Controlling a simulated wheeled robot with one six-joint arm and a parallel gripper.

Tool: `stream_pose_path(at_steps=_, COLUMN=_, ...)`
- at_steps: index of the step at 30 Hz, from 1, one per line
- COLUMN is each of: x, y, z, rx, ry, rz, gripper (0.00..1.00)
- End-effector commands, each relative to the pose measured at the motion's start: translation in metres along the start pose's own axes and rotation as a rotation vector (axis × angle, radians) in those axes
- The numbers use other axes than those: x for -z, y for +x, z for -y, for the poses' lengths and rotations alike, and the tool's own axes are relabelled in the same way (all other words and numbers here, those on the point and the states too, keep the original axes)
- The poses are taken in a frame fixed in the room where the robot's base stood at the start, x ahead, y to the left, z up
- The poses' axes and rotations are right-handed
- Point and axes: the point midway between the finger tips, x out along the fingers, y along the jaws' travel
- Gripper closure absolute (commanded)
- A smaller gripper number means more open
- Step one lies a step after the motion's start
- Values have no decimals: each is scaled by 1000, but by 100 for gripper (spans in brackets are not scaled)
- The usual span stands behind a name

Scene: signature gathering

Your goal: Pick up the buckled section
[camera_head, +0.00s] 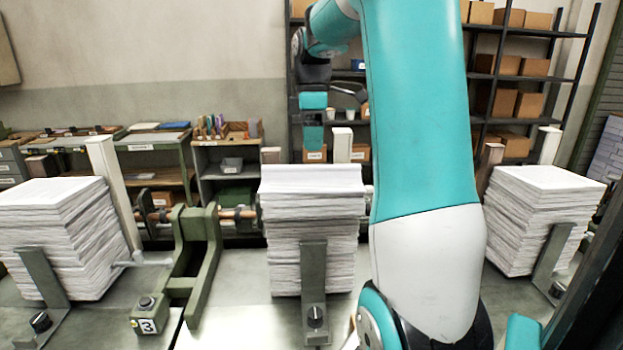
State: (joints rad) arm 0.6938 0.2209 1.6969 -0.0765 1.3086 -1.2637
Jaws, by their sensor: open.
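The middle paper stack (312,250) stands left of my arm. Its top section (312,185) is wider than the sheets below and overhangs them on the left, with a curved upper surface; this looks like the buckled section. A grey upright bracket stands against the stack's front. My arm rises in front of the stack's right side and bends left at the top. My gripper (348,93) is small and far up beyond the stack, open, apart from the paper; its fingers are hard to make out against the shelves.
Other paper stacks stand at left (60,240) and right (540,220), each with a grey bracket. A green stand (190,260) with a roller and a "3" label is between the left and middle stacks. Shelves with boxes (500,100) line the back wall.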

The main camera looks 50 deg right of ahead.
Motion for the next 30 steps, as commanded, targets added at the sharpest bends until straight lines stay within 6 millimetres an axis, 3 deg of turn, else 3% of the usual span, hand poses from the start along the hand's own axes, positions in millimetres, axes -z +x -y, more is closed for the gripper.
stream_pose_path(at_steps=8, x=1, y=20, z=0, rx=3, ry=-1, rz=1, gripper=44)
stream_pose_path(at_steps=15, x=3, y=56, z=-1, rx=3, ry=-1, rz=2, gripper=44)
stream_pose_path(at_steps=24, x=3, y=65, z=-2, rx=-1, ry=-1, rz=1, gripper=44)
stream_pose_path(at_steps=26, x=3, y=65, z=-2, rx=-1, ry=-1, rz=1, gripper=55)
stream_pose_path(at_steps=30, x=3, y=65, z=-2, rx=-1, ry=-1, rz=1, gripper=87)
